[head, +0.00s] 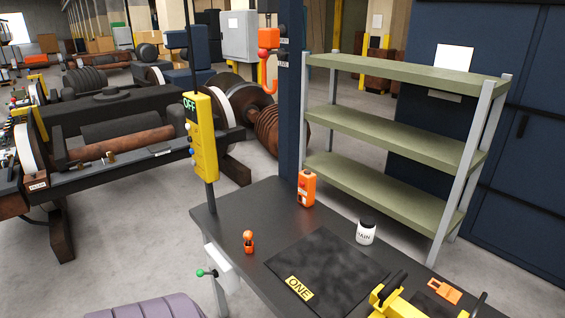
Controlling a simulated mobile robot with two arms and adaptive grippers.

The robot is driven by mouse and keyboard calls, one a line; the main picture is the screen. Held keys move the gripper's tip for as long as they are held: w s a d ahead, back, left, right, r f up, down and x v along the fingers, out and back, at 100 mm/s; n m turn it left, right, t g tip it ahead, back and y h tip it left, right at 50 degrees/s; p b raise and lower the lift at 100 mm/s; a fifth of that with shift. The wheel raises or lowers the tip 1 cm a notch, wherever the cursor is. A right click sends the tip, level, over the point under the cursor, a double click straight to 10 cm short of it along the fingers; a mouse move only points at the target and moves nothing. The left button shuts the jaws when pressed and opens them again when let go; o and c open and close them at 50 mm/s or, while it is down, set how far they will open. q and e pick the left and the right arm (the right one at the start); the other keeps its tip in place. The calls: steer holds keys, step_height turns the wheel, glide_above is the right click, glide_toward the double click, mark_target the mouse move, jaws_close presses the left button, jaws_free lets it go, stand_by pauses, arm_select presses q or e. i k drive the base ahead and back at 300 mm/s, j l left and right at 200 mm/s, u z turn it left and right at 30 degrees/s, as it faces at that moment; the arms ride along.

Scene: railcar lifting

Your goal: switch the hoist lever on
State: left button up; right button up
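A small lever with a green knob (201,273) sticks out to the left from a pale box (220,268) at the near left side of the dark table (232,215). I see no label that names it as the hoist lever. A yellow control pendant (203,140) hangs upright beyond the table's left corner. Its top display reads OFF, and several buttons run down its side. Neither of my grippers is in view.
On the table are an orange container (306,188), a white jar (366,232), an orange-red knobbed item (248,241), a black mat (330,265) and a yellow tool (395,300). Green shelving (400,135) stands behind. A grey-purple ribbed object (145,309) is at the bottom.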

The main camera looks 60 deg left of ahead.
mark_target(200, 273)
steer(key=u, duration=2.45)
